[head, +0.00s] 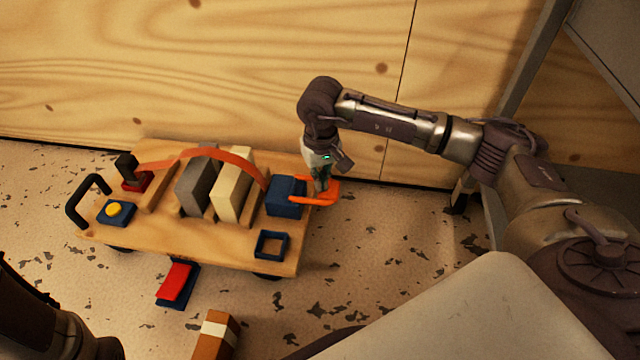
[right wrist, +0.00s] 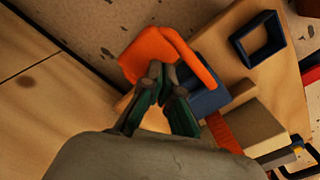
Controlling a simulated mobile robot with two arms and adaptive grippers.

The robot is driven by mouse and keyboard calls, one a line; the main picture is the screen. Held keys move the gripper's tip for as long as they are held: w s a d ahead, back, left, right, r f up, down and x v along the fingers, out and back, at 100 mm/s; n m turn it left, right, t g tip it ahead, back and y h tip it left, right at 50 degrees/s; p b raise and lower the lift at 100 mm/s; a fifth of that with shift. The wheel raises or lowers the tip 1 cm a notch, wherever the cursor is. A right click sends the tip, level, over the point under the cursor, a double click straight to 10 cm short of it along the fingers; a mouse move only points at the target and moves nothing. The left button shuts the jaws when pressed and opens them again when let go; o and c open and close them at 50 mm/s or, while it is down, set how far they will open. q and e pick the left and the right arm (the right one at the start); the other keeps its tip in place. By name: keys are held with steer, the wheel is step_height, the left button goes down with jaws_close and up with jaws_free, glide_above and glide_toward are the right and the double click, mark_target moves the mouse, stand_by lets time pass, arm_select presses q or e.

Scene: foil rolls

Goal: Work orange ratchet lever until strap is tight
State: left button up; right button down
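The orange ratchet lever (head: 322,199) is a loop-shaped handle sticking out right from the blue ratchet block (head: 285,197), at the cart's right end. My right gripper (head: 320,190) points down at the lever. In the right wrist view its fingertips (right wrist: 162,72) are close together at the lever (right wrist: 150,52), and they look shut on it; their contact is partly hidden. The orange strap (head: 225,156) arches from the ratchet over a grey block (head: 195,185) and a cream block (head: 232,186) to a red-based black post (head: 130,172), bowed above the boards. My left gripper is out of view.
The wooden cart (head: 190,240) also carries a yellow button (head: 113,209), a blue square frame (head: 271,245) and a black handle (head: 80,203). A red pedal (head: 175,281) and a brown box (head: 215,335) are in front. A wooden wall stands behind; floor right of the cart is clear.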

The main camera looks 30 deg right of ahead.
steer(key=shift+r+p, duration=1.55)
steer(key=shift+r, duration=0.25)
steer(key=shift+f, duration=0.15)
steer(key=shift+f+b, duration=1.4)
steer(key=shift+f, duration=0.5)
steer(key=shift+r+p, duration=1.55)
steer(key=shift+r, duration=0.45)
steer(key=shift+f, duration=0.1)
